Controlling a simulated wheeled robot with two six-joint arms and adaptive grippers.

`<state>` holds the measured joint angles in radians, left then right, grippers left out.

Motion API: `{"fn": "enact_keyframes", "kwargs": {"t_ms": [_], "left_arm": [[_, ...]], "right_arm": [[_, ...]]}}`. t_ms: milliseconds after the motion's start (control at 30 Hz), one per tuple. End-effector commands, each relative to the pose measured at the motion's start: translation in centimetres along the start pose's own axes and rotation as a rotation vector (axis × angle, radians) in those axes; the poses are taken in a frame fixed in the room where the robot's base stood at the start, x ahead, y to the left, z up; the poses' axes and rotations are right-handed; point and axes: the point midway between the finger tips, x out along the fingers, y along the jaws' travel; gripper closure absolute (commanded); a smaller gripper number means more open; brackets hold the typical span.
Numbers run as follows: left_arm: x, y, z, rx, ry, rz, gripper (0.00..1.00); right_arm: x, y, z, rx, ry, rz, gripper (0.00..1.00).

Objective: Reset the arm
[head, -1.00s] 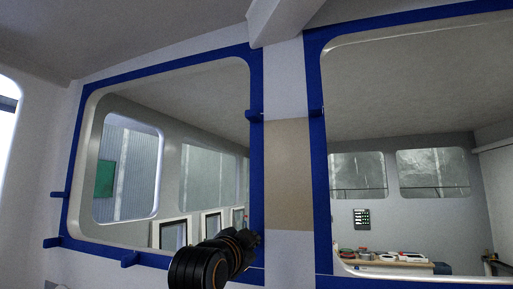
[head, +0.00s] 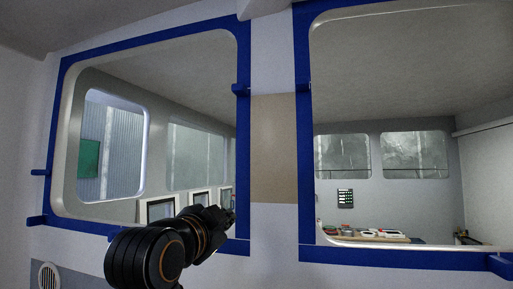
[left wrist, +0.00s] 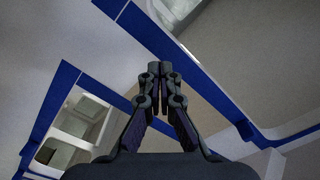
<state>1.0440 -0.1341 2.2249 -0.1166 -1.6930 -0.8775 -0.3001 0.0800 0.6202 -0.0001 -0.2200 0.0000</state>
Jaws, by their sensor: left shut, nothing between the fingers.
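My left arm rises from the bottom of the head view, and its gripper (head: 229,216) is in front of the lower right corner of the left window frame (head: 243,140). In the left wrist view the left gripper (left wrist: 160,68) has its fingertips together with nothing between them. Blue frame strips and pale wall show behind the fingers there. Whether the gripper touches the frame cannot be told. My right gripper is not in view.
A second blue-framed window (head: 304,130) is at the right, with a beige panel (head: 273,150) between the two. Small blue tabs (head: 37,221) stick out from the frames. Through the right opening, a worktop (head: 370,239) with several items shows. A round vent (head: 49,276) is at the lower left.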

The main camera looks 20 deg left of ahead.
Motion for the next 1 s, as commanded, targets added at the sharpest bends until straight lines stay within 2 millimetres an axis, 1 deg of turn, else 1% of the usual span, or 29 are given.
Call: {"fn": "enact_keyframes", "kwargs": {"t_ms": [167, 233, 267, 367, 400, 467, 500, 533, 567, 600, 633, 667, 700, 767, 800, 867, 900, 967, 1000], "left_arm": [[0.1, 0.2, 0.2, -0.002, -0.005, 0.004, 1.0], [0.7, 1.3, 1.5, -0.017, -0.028, 0.022, 1.0], [1.1, 2.1, 2.5, -0.028, -0.047, 0.037, 1.0], [2.5, 6.6, 7.8, -0.093, -0.143, 0.108, 1.0], [2.8, 8.9, 10.4, -0.126, -0.195, 0.141, 1.0], [2.8, 12.4, 14.5, -0.178, -0.276, 0.19, 1.0], [2.5, 14.8, 17.3, -0.211, -0.331, 0.221, 1.0], [2.1, 16.6, 19.2, -0.236, -0.373, 0.244, 1.0], [1.5, 18.3, 21.2, -0.261, -0.415, 0.265, 1.0], [0.6, 20.6, 23.8, -0.292, -0.475, 0.291, 1.0], [-0.3, 22.3, 25.7, -0.314, -0.52, 0.311, 1.0], [-1.3, 24.0, 27.5, -0.336, -0.565, 0.33, 1.0], [-2.9, 26.1, 29.9, -0.364, -0.625, 0.352, 1.0], [-5.3, 28.8, 32.8, -0.402, -0.707, 0.381, 1.0], [-6.9, 30.3, 34.5, -0.423, -0.757, 0.396, 1.0], [-9.2, 32.2, 36.6, -0.449, -0.825, 0.416, 1.0], [-10.7, 33.3, 37.8, -0.465, -0.867, 0.427, 1.0], [-12.9, 34.8, 39.3, -0.485, -0.924, 0.441, 1.0], [-14.3, 35.6, 40.2, -0.497, -0.961, 0.449, 1.0]], "right_arm": [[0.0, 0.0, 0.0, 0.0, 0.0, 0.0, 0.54], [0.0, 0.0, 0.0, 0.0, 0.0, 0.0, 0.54], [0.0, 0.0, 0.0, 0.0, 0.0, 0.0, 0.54], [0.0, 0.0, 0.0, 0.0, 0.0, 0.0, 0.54], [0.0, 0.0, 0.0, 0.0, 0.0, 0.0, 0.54], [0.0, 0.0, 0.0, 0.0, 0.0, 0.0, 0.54], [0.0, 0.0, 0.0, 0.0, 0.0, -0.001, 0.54], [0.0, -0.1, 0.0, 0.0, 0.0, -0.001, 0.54], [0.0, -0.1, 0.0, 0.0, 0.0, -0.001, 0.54], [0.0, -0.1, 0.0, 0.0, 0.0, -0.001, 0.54], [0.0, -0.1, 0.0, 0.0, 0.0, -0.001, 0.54], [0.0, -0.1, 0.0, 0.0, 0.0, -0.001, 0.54], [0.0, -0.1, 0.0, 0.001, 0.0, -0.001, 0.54], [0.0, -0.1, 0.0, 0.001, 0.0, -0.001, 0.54], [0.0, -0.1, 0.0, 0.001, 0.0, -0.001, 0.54], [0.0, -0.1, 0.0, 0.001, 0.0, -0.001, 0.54], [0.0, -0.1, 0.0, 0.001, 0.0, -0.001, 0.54], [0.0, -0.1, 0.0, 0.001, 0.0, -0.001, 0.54], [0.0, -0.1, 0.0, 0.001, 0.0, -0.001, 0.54]]}}
